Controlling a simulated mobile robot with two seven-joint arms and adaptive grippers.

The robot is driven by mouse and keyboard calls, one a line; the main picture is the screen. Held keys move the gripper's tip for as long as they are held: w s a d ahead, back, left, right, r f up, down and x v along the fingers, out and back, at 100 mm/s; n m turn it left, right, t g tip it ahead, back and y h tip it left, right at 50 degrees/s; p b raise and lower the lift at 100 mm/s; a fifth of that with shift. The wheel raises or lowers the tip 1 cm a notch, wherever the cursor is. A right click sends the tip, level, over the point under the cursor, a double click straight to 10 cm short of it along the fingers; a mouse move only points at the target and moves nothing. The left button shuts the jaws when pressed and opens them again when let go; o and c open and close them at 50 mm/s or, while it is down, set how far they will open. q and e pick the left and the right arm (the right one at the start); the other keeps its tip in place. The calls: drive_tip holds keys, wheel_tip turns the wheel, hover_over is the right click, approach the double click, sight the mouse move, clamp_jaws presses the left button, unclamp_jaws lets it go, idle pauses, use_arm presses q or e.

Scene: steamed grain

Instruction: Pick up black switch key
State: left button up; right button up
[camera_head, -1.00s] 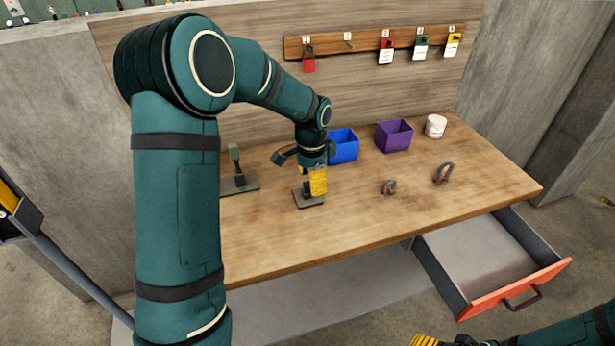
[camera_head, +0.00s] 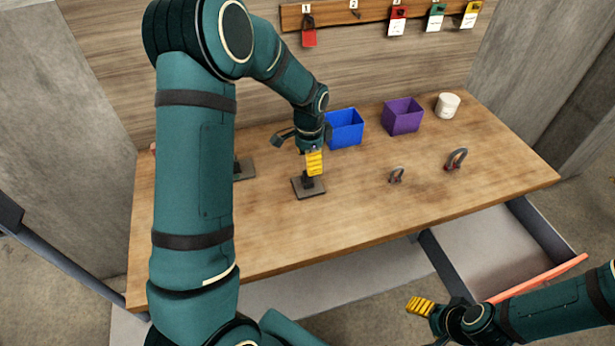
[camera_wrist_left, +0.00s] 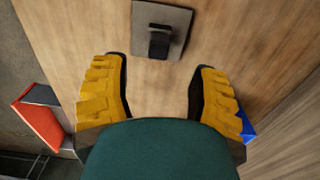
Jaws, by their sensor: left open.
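A black switch key (camera_head: 308,183) stands upright on a dark square plate (camera_head: 299,193) on the workbench. In the left wrist view the black key (camera_wrist_left: 159,44) and its grey plate (camera_wrist_left: 180,18) are just beyond the fingertips, near the top centre. My left gripper (camera_head: 314,164) is above the key in the head view, its yellow fingers partly covering the key's top. In the wrist view the left gripper (camera_wrist_left: 160,75) is open with nothing between its fingers. My right gripper (camera_head: 420,306) is at the lower right, off the bench; its opening is unclear.
A second plate (camera_head: 245,169) is partly hidden behind my left arm. Blue (camera_head: 345,130) and purple (camera_head: 403,117) bins and a white cup (camera_head: 447,105) stand at the back. Two shackles (camera_head: 396,175) (camera_head: 456,160) lie to the right. An open drawer (camera_head: 490,250) juts out in front.

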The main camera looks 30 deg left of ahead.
sight(307, 175)
use_arm(q)
drive_tip(key=shift+s+f, duration=0.15)
drive_tip(key=shift+f, duration=1.4)
drive_tip(key=shift+s+f, duration=0.1)
drive_tip(key=shift+f, duration=1.4)
clamp_jaws()
